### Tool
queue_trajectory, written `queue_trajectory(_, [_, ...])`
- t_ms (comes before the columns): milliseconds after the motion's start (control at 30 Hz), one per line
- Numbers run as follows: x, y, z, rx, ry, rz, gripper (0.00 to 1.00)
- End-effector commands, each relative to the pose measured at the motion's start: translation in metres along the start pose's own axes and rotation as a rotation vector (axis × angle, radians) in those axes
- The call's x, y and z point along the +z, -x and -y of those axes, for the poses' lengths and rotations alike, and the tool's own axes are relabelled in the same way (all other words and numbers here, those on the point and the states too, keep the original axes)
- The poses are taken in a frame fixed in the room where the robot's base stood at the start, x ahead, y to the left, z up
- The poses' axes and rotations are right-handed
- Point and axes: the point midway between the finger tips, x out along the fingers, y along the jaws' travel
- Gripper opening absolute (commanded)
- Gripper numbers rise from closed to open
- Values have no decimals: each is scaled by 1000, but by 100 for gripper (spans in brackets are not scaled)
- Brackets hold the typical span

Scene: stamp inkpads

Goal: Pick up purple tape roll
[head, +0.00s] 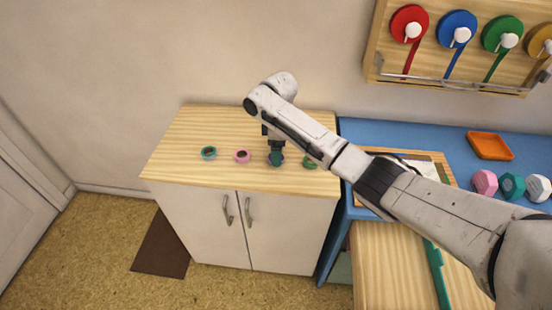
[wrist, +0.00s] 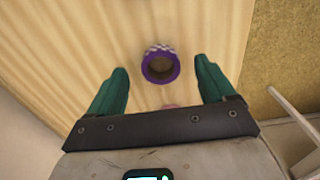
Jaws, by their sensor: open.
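The purple tape roll (wrist: 160,79) lies flat on the light wooden cabinet top, with a checkered patch on its far side in the wrist view. My gripper (wrist: 161,64) is open above it, one green finger on each side with clear gaps to the roll. In the head view my gripper (head: 276,155) points down over the cabinet top and hides most of the purple roll. I cannot tell how high the fingertips are above the wood.
The cabinet top (head: 195,125) also holds a teal roll (head: 209,153) and a pink roll (head: 242,157) to the left, and a green roll (head: 309,163) to the right. A blue table (head: 440,138) with an orange tray (head: 490,146) stands right. The cabinet's back is clear.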

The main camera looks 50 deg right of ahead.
Motion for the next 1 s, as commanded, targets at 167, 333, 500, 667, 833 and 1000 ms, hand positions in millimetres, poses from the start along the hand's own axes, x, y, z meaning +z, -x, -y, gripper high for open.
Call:
queue_trajectory(167, [0, -21, 0, 0, 0, 1, 83])
queue_trajectory(333, [-1, -25, 0, 0, 1, 1, 83])
queue_trajectory(500, [-1, -25, 0, 0, 0, 0, 79])
queue_trajectory(667, [-1, -25, 0, 0, 0, 0, 64])
queue_trajectory(833, [-1, -24, 0, 0, 0, 0, 48])
queue_trajectory(1000, [-1, -24, 0, 0, 0, 0, 31])
